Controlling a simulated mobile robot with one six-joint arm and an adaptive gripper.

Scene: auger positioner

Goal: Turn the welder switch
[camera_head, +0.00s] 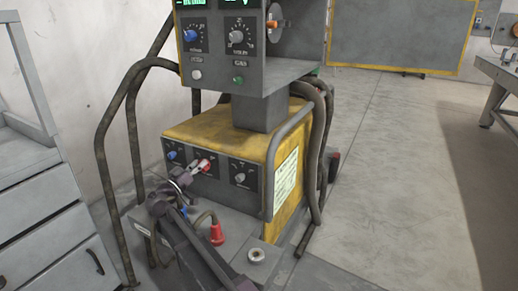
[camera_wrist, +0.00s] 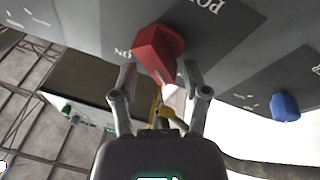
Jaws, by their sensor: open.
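The welder is a yellow-topped box with a dark grey front panel (camera_head: 222,181) in the head view. Its red switch (camera_head: 206,163) sits mid-panel, partly covered by my gripper (camera_head: 199,168). In the wrist view the red switch (camera_wrist: 157,48) is a large angular knob on the grey panel, beside partly visible white lettering. My gripper (camera_wrist: 160,75) is open there, with one finger on each side of the switch's lower end. I cannot tell whether either finger touches it.
A blue knob (camera_head: 171,155) is left of the switch and a grey knob (camera_head: 239,178) right of it. Thick dark cables (camera_head: 131,120) loop beside the welder. A control unit (camera_head: 232,50) stands above.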

